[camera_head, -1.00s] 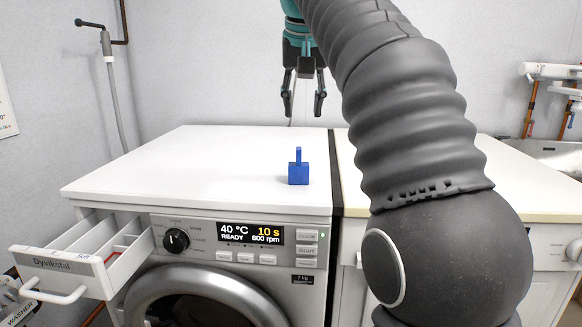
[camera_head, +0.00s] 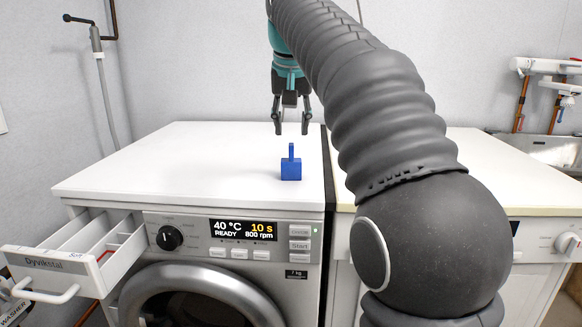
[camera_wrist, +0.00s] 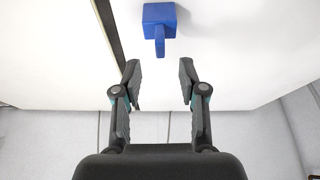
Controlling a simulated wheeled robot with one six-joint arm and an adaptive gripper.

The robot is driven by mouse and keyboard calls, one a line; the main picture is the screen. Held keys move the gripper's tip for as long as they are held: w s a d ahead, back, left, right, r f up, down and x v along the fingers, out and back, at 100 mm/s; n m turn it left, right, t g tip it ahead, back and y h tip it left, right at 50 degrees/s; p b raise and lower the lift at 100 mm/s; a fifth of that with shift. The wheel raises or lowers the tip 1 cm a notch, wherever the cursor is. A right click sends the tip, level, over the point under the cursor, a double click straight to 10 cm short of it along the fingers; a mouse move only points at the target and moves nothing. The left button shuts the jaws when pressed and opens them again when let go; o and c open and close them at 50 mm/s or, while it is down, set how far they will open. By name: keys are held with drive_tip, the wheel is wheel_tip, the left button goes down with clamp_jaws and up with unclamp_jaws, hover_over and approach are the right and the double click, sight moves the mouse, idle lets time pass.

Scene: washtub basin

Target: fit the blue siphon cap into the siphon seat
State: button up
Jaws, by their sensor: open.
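The blue siphon cap (camera_head: 291,169) stands upright on the white top of the washing machine, near its right edge, with its thin stem pointing up. In the wrist view the cap (camera_wrist: 159,20) is at the top of the picture, beyond my fingertips. My gripper (camera_head: 292,130) is open and empty above the cap, with its fingers pointing down; it also shows in the wrist view (camera_wrist: 160,68). The detergent drawer (camera_head: 75,258) is pulled out at the front left of the machine, with several compartments. I cannot make out the siphon seat clearly; a bit of red shows inside the drawer.
The washing machine top (camera_head: 160,165) is clear around the cap. A dark gap separates it from the cream-topped counter (camera_head: 462,170) on the right. A sink (camera_head: 555,148) and pipes are at the far right. A grey hose (camera_head: 104,95) hangs on the left wall.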

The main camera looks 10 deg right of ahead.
sight(291, 144)
drive_tip(key=shift+x, duration=3)
drive_tip(key=shift+s, duration=0.1)
clamp_jaws()
